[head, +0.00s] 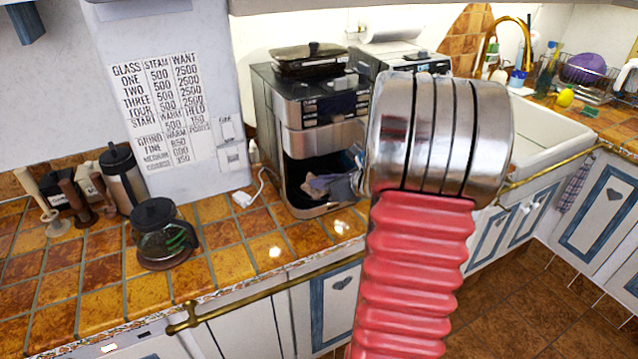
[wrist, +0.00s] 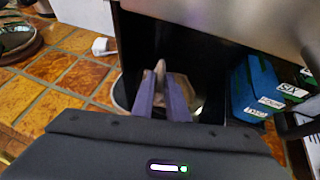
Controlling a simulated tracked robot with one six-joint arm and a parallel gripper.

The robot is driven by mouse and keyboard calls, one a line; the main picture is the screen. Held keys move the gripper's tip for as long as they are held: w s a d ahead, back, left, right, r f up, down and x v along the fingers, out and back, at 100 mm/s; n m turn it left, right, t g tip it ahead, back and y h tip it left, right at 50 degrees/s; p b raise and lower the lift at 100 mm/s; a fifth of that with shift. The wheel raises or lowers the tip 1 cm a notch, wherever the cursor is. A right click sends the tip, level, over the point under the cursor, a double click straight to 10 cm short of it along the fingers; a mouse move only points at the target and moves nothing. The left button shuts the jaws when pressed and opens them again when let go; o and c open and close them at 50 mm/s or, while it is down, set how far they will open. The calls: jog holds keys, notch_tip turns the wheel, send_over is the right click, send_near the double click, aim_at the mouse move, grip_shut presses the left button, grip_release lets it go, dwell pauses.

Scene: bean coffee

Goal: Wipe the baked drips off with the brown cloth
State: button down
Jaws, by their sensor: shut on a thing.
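The coffee machine (head: 318,113) stands on the tiled counter with its lower front bay open. My gripper (head: 325,184) reaches into this bay from the right, partly hidden behind my arm. In the wrist view the two purple fingers of my gripper (wrist: 161,92) point into the dark bay, close together, shut on a small brownish piece of the cloth (wrist: 160,70). Beyond and below the fingers is a round, shiny plate (wrist: 184,90) on the bay floor. The cloth is mostly hidden by the fingers. I cannot make out the baked drips.
A glass coffee pot (head: 163,235) stands on the counter to the left, with a steel press pot (head: 122,178) behind it. A white plug (head: 243,198) lies left of the machine. A brass rail (head: 250,298) runs along the counter front.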

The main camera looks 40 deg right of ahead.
aim_at(315, 175)
jog(key=shift+f, duration=0.35)
dwell(0.3)
jog(key=shift+w, duration=0.1)
jog(key=shift+w+d, duration=0.2)
jog(key=shift+w, duration=0.55)
jog(key=shift+w+d, duration=0.25)
jog(key=shift+w, duration=0.5)
jog(key=shift+w+d, duration=0.2)
jog(key=shift+w, duration=0.55)
jog(key=shift+s, duration=0.1)
jog(key=shift+s+a+r, duration=0.1)
jog(key=shift+s+a, duration=0.1)
jog(key=shift+s, duration=0.55)
jog(key=shift+s+a+f, duration=0.1)
jog(key=shift+s+a, duration=0.15)
jog(key=shift+s, duration=0.5)
jog(key=shift+s+a+r, duration=0.1)
jog(key=shift+s+a, duration=0.1)
jog(key=shift+s, duration=0.55)
jog(key=shift+w, duration=0.15)
jog(key=shift+w+d+f, duration=0.1)
jog(key=shift+w+d, duration=0.1)
jog(key=shift+w, duration=0.5)
jog(key=shift+w+d+f, duration=0.1)
jog(key=shift+w+d, duration=0.15)
jog(key=shift+w, duration=0.5)
jog(key=shift+w+d+f, duration=0.1)
jog(key=shift+w+d, duration=0.1)
jog(key=shift+w, duration=0.5)
